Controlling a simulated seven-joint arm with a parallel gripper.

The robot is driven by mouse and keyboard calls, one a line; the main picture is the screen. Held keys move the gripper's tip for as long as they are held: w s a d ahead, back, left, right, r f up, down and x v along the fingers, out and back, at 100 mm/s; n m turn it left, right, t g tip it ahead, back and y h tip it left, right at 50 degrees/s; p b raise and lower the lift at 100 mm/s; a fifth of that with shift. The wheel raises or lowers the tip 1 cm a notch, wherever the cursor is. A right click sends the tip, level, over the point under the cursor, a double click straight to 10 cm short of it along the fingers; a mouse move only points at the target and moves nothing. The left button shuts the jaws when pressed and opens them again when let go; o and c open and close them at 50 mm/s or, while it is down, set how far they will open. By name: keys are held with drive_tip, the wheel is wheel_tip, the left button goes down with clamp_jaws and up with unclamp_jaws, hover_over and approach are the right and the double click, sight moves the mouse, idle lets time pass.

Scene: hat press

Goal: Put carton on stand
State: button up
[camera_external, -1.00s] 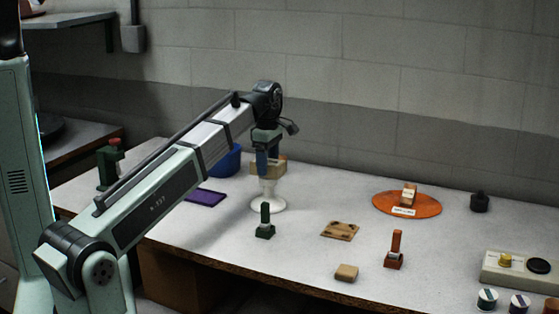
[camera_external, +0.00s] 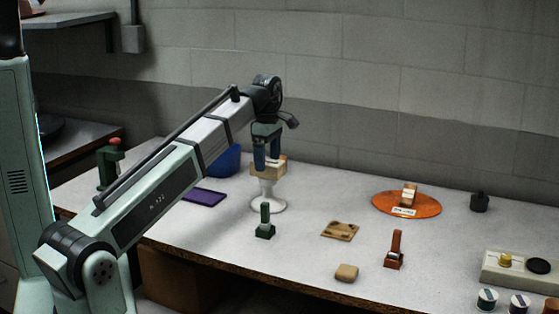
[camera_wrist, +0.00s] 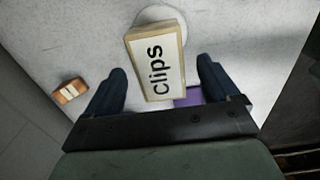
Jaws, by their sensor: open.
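A tan carton (camera_external: 268,171) with a white top sits on the white stand (camera_external: 268,204). In the wrist view the carton (camera_wrist: 158,68) reads "clips", and part of the round stand (camera_wrist: 153,14) shows beyond it. My gripper (camera_external: 267,158) is at the carton's top in the outside view. In the wrist view my gripper (camera_wrist: 162,72) is open, with one blue finger on each side of the carton and visible gaps between. The carton looks level; its contact with the stand's top is partly hidden.
A green stamp (camera_external: 265,222) stands in front of the stand. A purple tray (camera_external: 204,197) and blue bowl (camera_external: 225,161) lie left. A wooden plate (camera_external: 340,231) and orange disc (camera_external: 425,207) are right.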

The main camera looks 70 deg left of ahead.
sight(268, 162)
wheel_tip(268, 162, up, 10)
drive_tip(key=shift+r, duration=0.15)
idle(0.3)
